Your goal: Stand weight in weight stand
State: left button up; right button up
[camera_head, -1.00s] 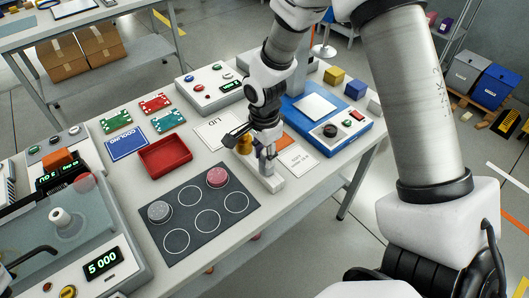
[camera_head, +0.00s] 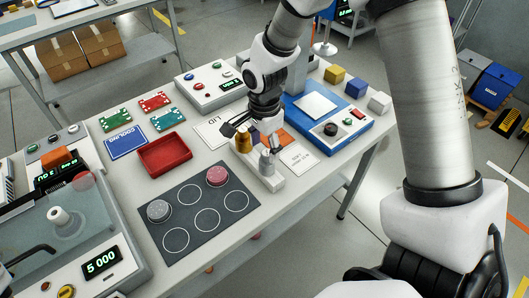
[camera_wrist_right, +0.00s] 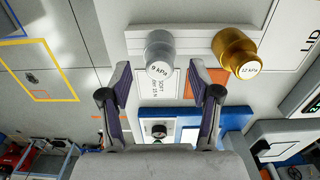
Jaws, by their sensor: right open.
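The weight stand (camera_head: 270,185) is a pale block near the table's right front edge. A silver weight (camera_head: 266,163) marked 9 kPa stands upright in it, beside a gold weight (camera_head: 243,143) marked 12 kPa. Both weights also show in the right wrist view, silver (camera_wrist_right: 160,52) and gold (camera_wrist_right: 236,53), on the stand (camera_wrist_right: 195,42). My right gripper (camera_wrist_right: 160,76) is open, its fingers apart on either side of the silver weight and not touching it. In the head view my right gripper (camera_head: 256,132) is just above and behind the weights. My left gripper is not in view.
A dark mat (camera_head: 200,215) with printed circles bears a grey and a red disc. A red tray (camera_head: 165,154) lies behind it. A blue device (camera_head: 335,125) stands behind the stand. White cards lie close around the stand.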

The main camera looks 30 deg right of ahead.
notch_tip(320, 180, up, 9)
jog(key=shift+f, duration=0.15)
dwell(0.5)
